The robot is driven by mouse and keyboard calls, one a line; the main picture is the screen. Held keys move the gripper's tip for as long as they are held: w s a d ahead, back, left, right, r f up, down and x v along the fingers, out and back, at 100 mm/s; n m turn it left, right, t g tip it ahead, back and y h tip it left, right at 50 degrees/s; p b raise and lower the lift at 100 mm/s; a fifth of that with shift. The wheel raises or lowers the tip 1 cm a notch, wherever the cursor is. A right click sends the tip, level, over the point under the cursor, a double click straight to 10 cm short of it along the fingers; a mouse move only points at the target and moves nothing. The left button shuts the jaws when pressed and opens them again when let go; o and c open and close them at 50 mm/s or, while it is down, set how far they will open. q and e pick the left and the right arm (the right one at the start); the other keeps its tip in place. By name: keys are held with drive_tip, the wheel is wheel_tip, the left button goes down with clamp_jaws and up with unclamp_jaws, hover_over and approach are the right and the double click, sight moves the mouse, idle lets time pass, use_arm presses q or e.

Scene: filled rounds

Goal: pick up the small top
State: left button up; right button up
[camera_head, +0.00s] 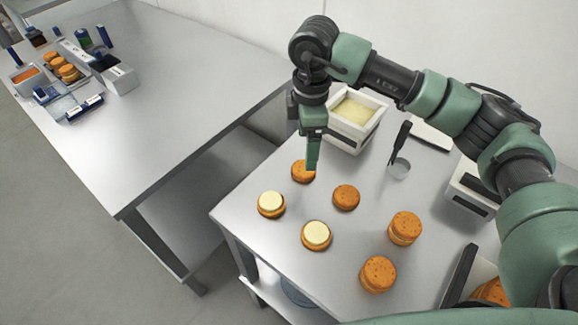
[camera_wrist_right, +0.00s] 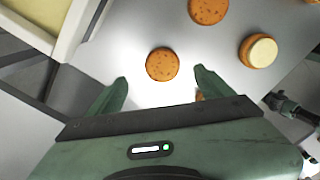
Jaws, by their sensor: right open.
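The small top, a plain orange-brown speckled round (camera_head: 301,174), lies flat on the near table, partly hidden by my right gripper in the head view. In the right wrist view this round (camera_wrist_right: 162,64) shows ahead of and between the open fingers, with nothing held. My right gripper (camera_head: 312,166) points down over it. A second plain round (camera_head: 346,197) lies to its right; it looks slightly larger in the right wrist view (camera_wrist_right: 208,10). Two rounds carry pale filling, one at left (camera_head: 271,205) and one in front (camera_head: 316,236). My left gripper is not seen.
Two stacked filled rounds (camera_head: 404,228) (camera_head: 378,274) stand at the right. A white tub of pale filling (camera_head: 353,115) is behind my gripper. A black-handled tool (camera_head: 399,150) stands nearby. A tray at lower right is partly hidden. Another table (camera_head: 165,95) stands left.

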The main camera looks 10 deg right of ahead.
sight(303, 168)
drive_tip(key=f, duration=0.1)
drive_tip(key=f+p, duration=0.1)
drive_tip(key=shift+s+d+f, duration=0.1)
drive_tip(key=shift+s+f, duration=0.15)
drive_tip(key=shift+f, duration=0.1)
drive_tip(key=f, duration=0.1)
drive_tip(key=a+f+p, duration=0.1)
drive_tip(key=f, duration=0.1)
drive_tip(key=shift+w+f, duration=0.1)
drive_tip(key=shift+f, duration=0.2)
drive_tip(key=shift+d+f, duration=0.1)
drive_tip(key=shift+f, duration=0.35)
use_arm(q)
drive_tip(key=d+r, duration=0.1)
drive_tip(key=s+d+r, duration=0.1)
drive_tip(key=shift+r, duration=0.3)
use_arm(e)
drive_tip(key=c, duration=1)
